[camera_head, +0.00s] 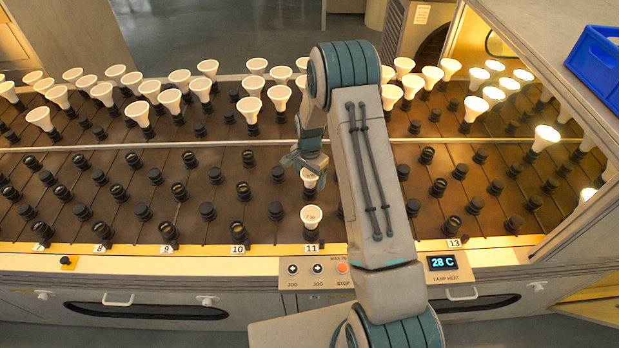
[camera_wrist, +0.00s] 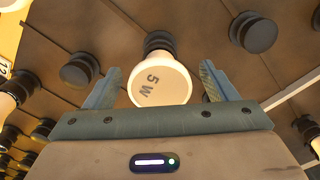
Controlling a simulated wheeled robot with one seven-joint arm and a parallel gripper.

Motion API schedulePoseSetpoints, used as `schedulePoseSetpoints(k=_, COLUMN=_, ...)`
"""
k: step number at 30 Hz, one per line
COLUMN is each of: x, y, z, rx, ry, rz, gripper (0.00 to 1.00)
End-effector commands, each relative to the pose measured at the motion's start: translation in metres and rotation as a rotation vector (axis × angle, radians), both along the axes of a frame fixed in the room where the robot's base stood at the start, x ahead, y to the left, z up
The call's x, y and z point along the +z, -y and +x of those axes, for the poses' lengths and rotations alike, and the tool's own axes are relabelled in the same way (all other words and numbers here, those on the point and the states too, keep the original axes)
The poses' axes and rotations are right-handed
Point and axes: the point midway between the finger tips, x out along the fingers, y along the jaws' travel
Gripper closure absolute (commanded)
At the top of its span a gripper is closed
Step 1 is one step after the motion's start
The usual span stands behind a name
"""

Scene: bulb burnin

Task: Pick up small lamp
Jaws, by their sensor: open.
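A small white lamp marked "5 W" (camera_wrist: 160,84) sits between the two fingers of my gripper (camera_wrist: 160,85) in the wrist view. Its base goes into a dark socket (camera_wrist: 158,42). The fingers stand apart on either side, with gaps between them and the lamp. In the head view my gripper (camera_head: 303,162) is above the rack, and a small white lamp (camera_head: 309,178) is just below it. Another lamp (camera_head: 311,214) stands nearer the front edge, at the "11" label. My arm hides part of the rack to the right.
Many empty dark sockets (camera_head: 207,211) fill the front rows. Rows of white lamps (camera_head: 251,104) stand behind the pale rail (camera_head: 120,146); several at the right are lit (camera_head: 545,137). A front panel reads "28 C" (camera_head: 443,263). A blue crate (camera_head: 597,62) is at the upper right.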

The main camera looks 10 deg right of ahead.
Motion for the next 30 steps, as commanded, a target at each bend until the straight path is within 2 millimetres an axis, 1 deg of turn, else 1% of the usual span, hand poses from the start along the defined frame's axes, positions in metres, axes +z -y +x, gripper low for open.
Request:
schedulePoseSetpoints(k=1, x=0.0, y=0.0, z=0.0, rx=0.0, ry=0.0, rz=0.0, gripper=0.21)
schedulePoseSetpoints(k=2, x=0.0, y=0.0, z=0.0, rx=0.0, ry=0.0, rz=0.0, gripper=0.27)
schedulePoseSetpoints(k=3, x=0.0, y=0.0, z=0.0, rx=0.0, ry=0.0, rz=0.0, gripper=0.38)
schedulePoseSetpoints(k=5, x=0.0, y=0.0, z=0.0, rx=0.0, ry=0.0, rz=0.0, gripper=0.54)
schedulePoseSetpoints(k=6, x=0.0, y=0.0, z=0.0, rx=0.0, ry=0.0, rz=0.0, gripper=0.66)
schedulePoseSetpoints(k=7, x=0.0, y=0.0, z=0.0, rx=0.0, ry=0.0, rz=0.0, gripper=0.7)
schedulePoseSetpoints(k=16, x=0.001, y=0.0, z=0.0, rx=0.0, ry=0.0, rz=0.0, gripper=0.7)
schedulePoseSetpoints(k=20, x=0.005, y=0.0, z=0.0, rx=0.0, ry=0.001, rz=-0.001, gripper=0.7)
schedulePoseSetpoints(k=26, x=0.022, y=0.0, z=0.001, rx=-0.001, ry=0.004, rz=0.0, gripper=0.7)
schedulePoseSetpoints(k=29, x=0.038, y=0.0, z=0.001, rx=0.001, ry=0.004, rz=-0.001, gripper=0.7)
schedulePoseSetpoints(k=30, x=0.043, y=0.004, z=0.002, rx=-0.002, ry=0.005, rz=-0.001, gripper=0.7)
